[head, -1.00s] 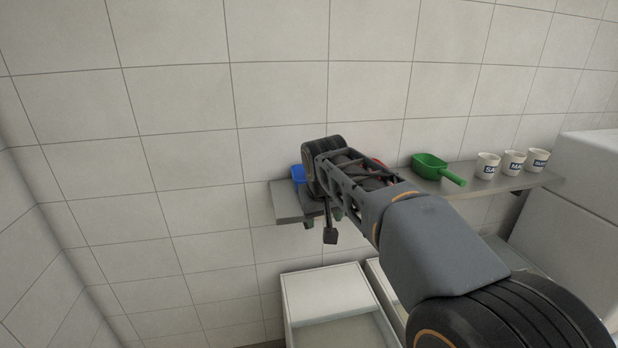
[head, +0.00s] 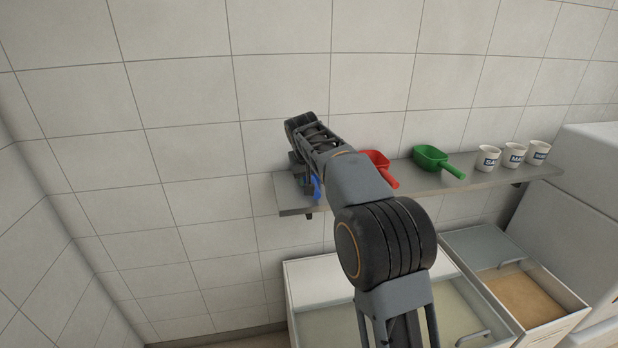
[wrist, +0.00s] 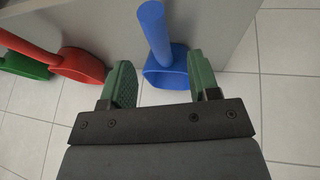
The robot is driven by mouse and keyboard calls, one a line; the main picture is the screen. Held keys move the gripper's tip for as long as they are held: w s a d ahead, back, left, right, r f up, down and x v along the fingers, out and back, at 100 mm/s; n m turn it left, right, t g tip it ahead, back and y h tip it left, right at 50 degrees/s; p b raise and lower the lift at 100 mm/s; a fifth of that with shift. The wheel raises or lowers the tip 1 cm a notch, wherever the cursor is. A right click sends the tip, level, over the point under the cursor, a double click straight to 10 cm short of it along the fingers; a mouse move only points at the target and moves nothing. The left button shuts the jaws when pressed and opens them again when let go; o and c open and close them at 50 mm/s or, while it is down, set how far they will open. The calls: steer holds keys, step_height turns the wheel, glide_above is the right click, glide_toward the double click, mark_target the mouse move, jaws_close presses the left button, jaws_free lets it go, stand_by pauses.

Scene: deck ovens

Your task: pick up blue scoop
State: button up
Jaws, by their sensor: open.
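The blue scoop (wrist: 166,68) lies on the shelf in the wrist view, its handle (wrist: 153,28) pointing up the picture and its bowl between and just beyond my fingertips. My gripper (wrist: 158,82) is open, with one green finger pad on each side of the scoop's bowl and a gap on the left. I cannot tell whether the right finger touches it. In the head view only a small part of the blue scoop (head: 316,188) shows beside my arm, near the shelf's left end. My fingers are hidden there.
A red scoop (head: 379,166) and a green scoop (head: 432,157) lie farther right on the wall shelf (head: 405,187). Several white lettered mugs (head: 514,156) stand at its right end. Open bins (head: 520,290) stand below. A tiled wall is behind the shelf.

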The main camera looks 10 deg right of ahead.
mark_target(315, 180)
steer(key=shift+p+x, duration=0.7)
steer(key=shift+x, duration=2.4)
steer(key=shift+s, duration=0.1)
steer(key=c, duration=1)
